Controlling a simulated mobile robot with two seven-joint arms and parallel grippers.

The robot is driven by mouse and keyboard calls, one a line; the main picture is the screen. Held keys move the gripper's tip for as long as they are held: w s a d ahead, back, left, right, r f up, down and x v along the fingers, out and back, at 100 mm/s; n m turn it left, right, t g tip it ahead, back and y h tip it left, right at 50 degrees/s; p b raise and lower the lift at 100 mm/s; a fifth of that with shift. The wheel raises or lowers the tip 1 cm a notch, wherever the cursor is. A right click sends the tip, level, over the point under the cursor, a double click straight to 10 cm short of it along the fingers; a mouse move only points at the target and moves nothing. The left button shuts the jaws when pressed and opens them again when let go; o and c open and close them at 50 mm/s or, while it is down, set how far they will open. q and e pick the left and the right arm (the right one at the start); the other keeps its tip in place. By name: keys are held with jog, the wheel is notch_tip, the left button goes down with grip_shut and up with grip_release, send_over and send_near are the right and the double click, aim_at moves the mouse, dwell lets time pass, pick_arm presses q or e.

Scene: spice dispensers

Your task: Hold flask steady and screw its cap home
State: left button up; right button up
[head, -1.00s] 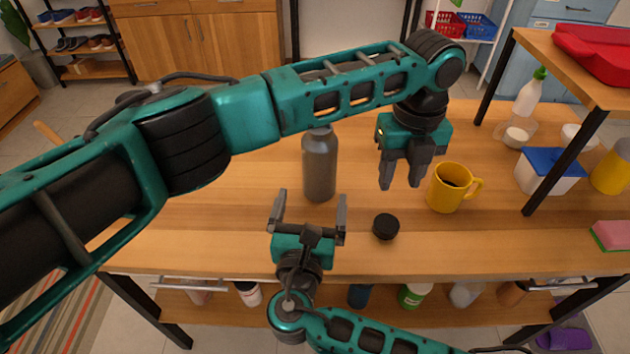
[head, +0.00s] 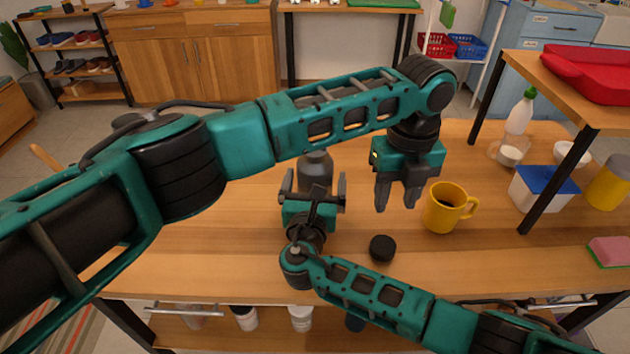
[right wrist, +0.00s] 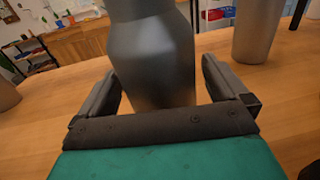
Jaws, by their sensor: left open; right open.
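The grey flask (head: 315,172) stands upright on the table, its upper part hidden behind my left arm in the head view. In the right wrist view the flask (right wrist: 158,60) rises between the fingers of my right gripper (head: 314,188), which is open around its body; contact cannot be told. The black cap (head: 381,248) lies on the table, to the right of and nearer than the flask. My left gripper (head: 397,195) is open and empty, pointing down above the table beyond the cap.
A second grey cylinder (right wrist: 258,32) stands farther back in the right wrist view. A blue-lidded container (head: 542,188) and a sponge (head: 608,252) are at the right.

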jog(key=c, duration=1.3)
dwell(0.4)
